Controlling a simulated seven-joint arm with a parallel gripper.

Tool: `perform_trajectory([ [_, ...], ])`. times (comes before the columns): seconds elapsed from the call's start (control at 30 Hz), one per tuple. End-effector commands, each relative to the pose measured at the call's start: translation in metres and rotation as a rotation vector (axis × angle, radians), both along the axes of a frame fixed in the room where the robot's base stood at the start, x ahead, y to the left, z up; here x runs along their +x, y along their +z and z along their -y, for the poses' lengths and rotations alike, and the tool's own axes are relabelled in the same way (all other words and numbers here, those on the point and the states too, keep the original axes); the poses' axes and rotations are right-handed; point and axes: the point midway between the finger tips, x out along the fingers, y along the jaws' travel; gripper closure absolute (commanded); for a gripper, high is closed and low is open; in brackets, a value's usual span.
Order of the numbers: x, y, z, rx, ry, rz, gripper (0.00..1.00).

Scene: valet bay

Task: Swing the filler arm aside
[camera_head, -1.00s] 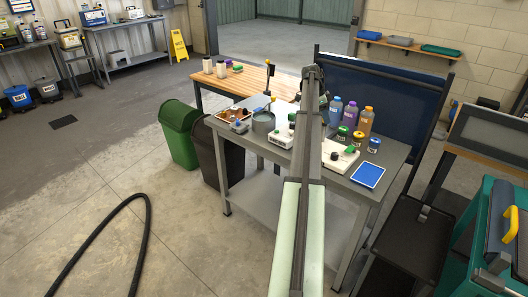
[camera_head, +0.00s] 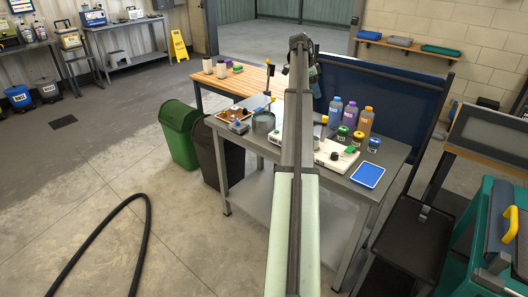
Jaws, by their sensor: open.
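My gripper (camera_head: 313,76) is at the far end of my arm, above the back of the grey workbench (camera_head: 252,184); it is small, partly hidden behind the arm, and open. I see nothing held in it. The filler arm cannot be picked out clearly. A small post with an orange top (camera_head: 324,120) stands just right of my arm on the bench. A white unit with a black knob (camera_head: 337,154) stands at the bench's front. A grey pot (camera_head: 263,123) stands left of my arm. My arm hides the middle of the bench.
Several bottles (camera_head: 350,115) and lidded jars (camera_head: 357,139) stand right of my arm. A blue square pad (camera_head: 368,175) lies at the bench's right front. A dark blue panel (camera_head: 395,108) rises behind. Green (camera_head: 180,133) and dark bins stand left.

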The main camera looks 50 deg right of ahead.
Motion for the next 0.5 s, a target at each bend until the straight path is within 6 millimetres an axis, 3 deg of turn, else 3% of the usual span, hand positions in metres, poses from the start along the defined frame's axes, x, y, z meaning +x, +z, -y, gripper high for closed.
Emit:
perform_trajectory([
  [0.5,0.036,-0.069,-0.040,0.061,0.132,-0.026,0.44],
])
